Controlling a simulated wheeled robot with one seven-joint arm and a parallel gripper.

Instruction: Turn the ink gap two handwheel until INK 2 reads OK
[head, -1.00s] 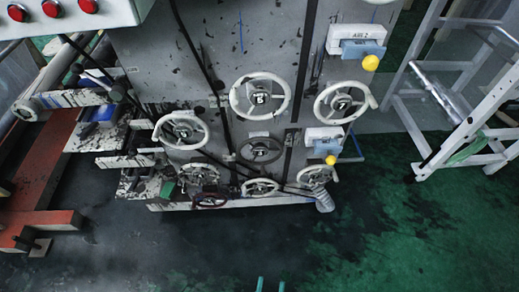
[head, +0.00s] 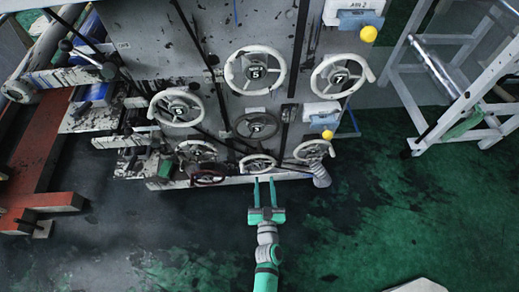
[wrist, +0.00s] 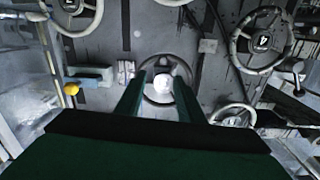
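Several handwheels sit on the grey machine panel. The pale-rimmed wheel marked 5 (head: 257,70) and the wheel marked 7 (head: 341,76) are at upper right. A darker grey wheel (head: 256,125) is below the 5, and a small pale wheel (head: 257,164) is near the panel's foot. I cannot tell which is ink gap two, and no INK 2 reading is legible. My green gripper (head: 264,186) is open and empty, pointing at the panel's lower edge in the head view. In the wrist view its fingers flank a dark-rimmed wheel with a pale hub (wrist: 162,82), apparently without touching it.
Yellow knobs (head: 368,34) on pale blocks stick out at the panel's right side. A dark red wheel (head: 208,174) is at lower left. A white ladder-like frame (head: 408,110) stands at right, a red beam (head: 50,201) at left. The stained green floor before the panel is clear.

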